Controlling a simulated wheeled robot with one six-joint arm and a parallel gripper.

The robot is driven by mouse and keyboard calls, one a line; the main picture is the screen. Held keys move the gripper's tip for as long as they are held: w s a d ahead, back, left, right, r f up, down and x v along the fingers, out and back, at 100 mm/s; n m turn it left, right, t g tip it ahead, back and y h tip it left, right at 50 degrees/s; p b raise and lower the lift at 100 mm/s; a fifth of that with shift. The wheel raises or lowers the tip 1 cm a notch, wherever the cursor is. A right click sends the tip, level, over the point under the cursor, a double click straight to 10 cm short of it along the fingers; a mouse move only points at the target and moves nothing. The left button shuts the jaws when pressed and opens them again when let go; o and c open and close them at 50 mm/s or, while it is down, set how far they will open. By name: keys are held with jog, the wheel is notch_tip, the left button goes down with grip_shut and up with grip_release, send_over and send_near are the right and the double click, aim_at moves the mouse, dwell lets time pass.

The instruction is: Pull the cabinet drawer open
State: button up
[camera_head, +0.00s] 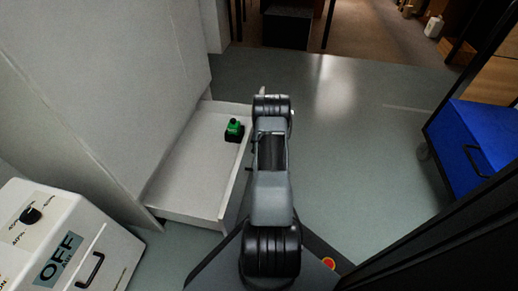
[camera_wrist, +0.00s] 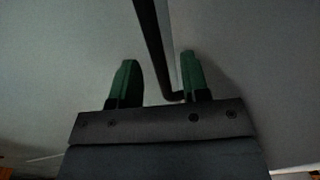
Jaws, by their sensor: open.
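The white cabinet (camera_head: 110,80) stands at the left in the head view. Its low drawer (camera_head: 190,172) stands pulled out, with the inside showing. A small green and black object (camera_head: 234,131) lies in it near the front panel. In the wrist view, my gripper (camera_wrist: 157,62) is open, its two green fingers apart in front of a grey panel. A dark bar handle (camera_wrist: 152,35) runs between the fingers and bends toward the right finger at its lower end. I cannot tell whether it touches that finger. In the head view my arm hides the gripper and handle.
A white box with a dial and an OFF label (camera_head: 75,245) stands at the lower left. A blue cabinet (camera_head: 475,150) with a dark handle is at the right. The grey floor (camera_head: 360,160) between is clear. A dark box (camera_head: 287,28) stands at the back.

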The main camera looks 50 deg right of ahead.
notch_tip(320, 180, up, 12)
jog(key=s+d+p, duration=0.1)
jog(key=s+p, duration=0.1)
jog(key=p, duration=0.2)
jog(key=shift+d, duration=0.1)
dwell(0.4)
jog(key=w+a+r+n+p, duration=0.1)
jog(key=a+r+n+p, duration=0.1)
jog(key=a+r+p, duration=0.75)
jog(key=w+a+r+n+p, duration=0.2)
jog(key=a+r+p, duration=0.15)
jog(key=r, duration=1.15)
jog(key=w+a+r+n+p, duration=0.1)
jog(key=a+r+p, duration=0.55)
jog(key=r, duration=0.65)
jog(key=s+a+r+n+p, duration=0.2)
jog(key=s+a+r+p, duration=0.3)
jog(key=a+r, duration=0.2)
jog(key=s+a+r+n+t+p, duration=0.1)
jog(key=s+a+r+p, duration=0.4)
jog(key=r, duration=0.5)
jog(key=s+a+r+n+h+p, duration=0.1)
jog(key=s+a+r+n+p, duration=0.3)
jog(key=a+r+p, duration=0.3)
jog(key=shift+s+a+r+t, duration=0.4)
jog(key=shift+s+a+r, duration=0.35)
jog(key=shift+s+a, duration=0.15)
